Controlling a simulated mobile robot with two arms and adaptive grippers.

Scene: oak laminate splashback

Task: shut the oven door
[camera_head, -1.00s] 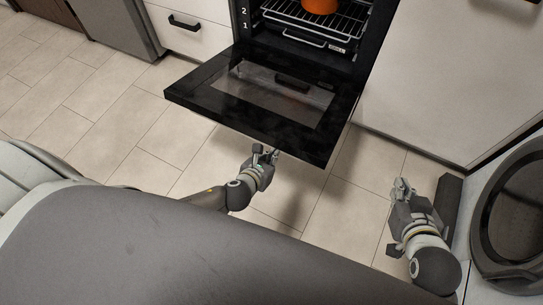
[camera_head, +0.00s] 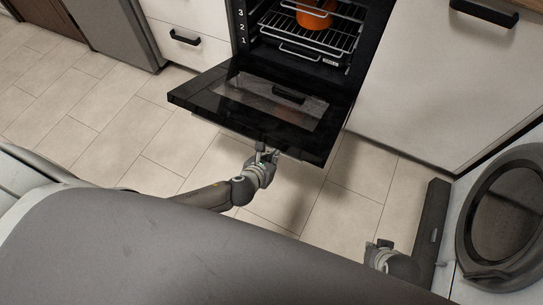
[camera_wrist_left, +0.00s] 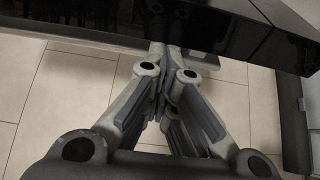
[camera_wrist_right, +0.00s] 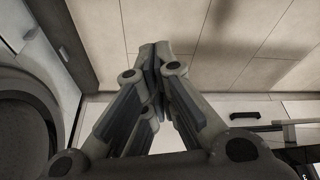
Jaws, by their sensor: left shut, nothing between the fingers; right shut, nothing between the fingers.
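The black oven door (camera_head: 262,103) hangs open from the oven (camera_head: 300,40), partly raised, with its outer edge towards me. My left gripper (camera_head: 265,155) is shut and empty at the door's lower outer edge. In the left wrist view its fingertips (camera_wrist_left: 172,55) reach the underside of the door (camera_wrist_left: 90,22); whether they touch it I cannot tell for sure. My right gripper (camera_head: 380,246) is low at the right, away from the door; it is shut and empty in the right wrist view (camera_wrist_right: 155,50).
An orange pot (camera_head: 314,16) stands on the wire rack (camera_head: 310,38) inside the oven. White cabinets flank the oven, with a drawer (camera_head: 178,38) at left. A round-doored washing machine (camera_head: 500,215) stands at the right. The tiled floor (camera_head: 100,120) is clear at left.

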